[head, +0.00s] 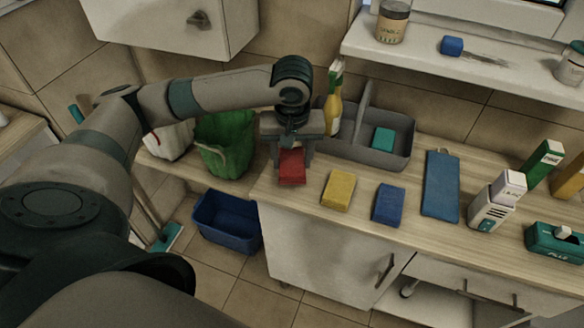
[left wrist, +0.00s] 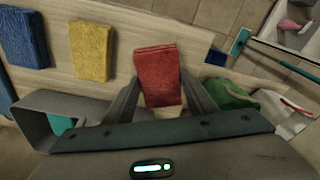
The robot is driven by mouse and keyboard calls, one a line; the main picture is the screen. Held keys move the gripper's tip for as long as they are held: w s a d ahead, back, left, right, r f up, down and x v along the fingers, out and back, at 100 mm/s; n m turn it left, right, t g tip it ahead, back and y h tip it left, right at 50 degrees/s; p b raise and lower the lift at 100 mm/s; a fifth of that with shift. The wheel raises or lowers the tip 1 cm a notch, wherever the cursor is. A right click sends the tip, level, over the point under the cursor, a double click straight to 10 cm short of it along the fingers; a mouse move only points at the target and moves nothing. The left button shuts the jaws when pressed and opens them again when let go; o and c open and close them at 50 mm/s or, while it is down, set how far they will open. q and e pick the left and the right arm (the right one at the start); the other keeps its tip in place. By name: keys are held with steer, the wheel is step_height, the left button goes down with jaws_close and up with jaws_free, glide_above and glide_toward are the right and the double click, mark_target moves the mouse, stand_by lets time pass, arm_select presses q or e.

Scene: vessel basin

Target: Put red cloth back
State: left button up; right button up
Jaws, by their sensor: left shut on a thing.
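The red cloth (head: 291,167) is a folded block at the left end of the wooden counter. My left gripper (head: 292,151) points down from above and is shut on it. In the left wrist view the red cloth (left wrist: 158,72) sits between the two fingers of my left gripper (left wrist: 160,100). I cannot tell whether the cloth touches the counter. A yellow cloth (head: 338,190) and a blue cloth (head: 388,204) lie in a row to its right. My right gripper is not in view.
A grey caddy (head: 372,150) with a teal sponge (head: 384,139) and a yellow bottle (head: 334,108) stand behind. A green bag (head: 225,143) is to the left, with a blue bin (head: 226,220) on the floor below. A long blue cloth (head: 440,185) lies farther right.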

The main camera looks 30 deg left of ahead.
mark_target(292, 163)
arm_select(q)
steer(key=shift+f, duration=0.2)
steer(key=shift+f+p, duration=0.3)
steer(key=shift+f, duration=1.55)
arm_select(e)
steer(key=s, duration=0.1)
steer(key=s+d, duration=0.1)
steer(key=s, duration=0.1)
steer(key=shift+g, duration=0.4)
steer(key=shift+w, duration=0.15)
arm_select(q)
steer(key=o, duration=1)
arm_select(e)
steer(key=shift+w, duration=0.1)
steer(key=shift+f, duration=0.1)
